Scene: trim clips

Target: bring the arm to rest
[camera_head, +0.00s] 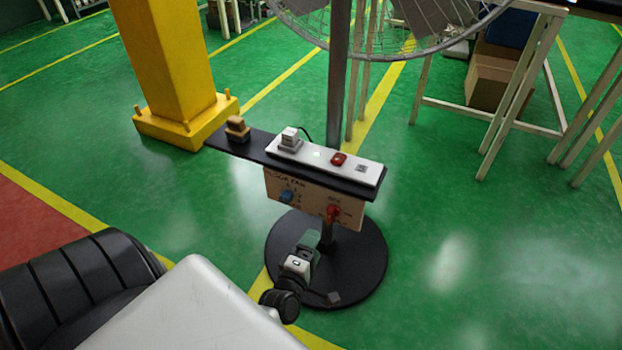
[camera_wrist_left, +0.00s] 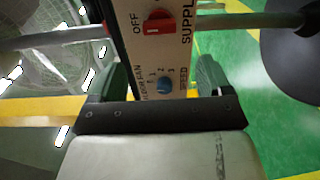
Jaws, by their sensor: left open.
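My left gripper (camera_head: 318,272) is open, low in front of the fan's control panel (camera_head: 312,200) in the head view. In the left wrist view the gripper (camera_wrist_left: 162,82) has its two green-grey fingers spread, with nothing held between them. In the head view the red switch (camera_head: 333,214) and blue knob (camera_head: 287,196) are on the panel's front. My right gripper is not in view.
The fan's pole (camera_head: 339,90) stands on a round black base (camera_head: 367,262). A yellow column (camera_head: 165,60) is behind left. Green floor is clear at right.

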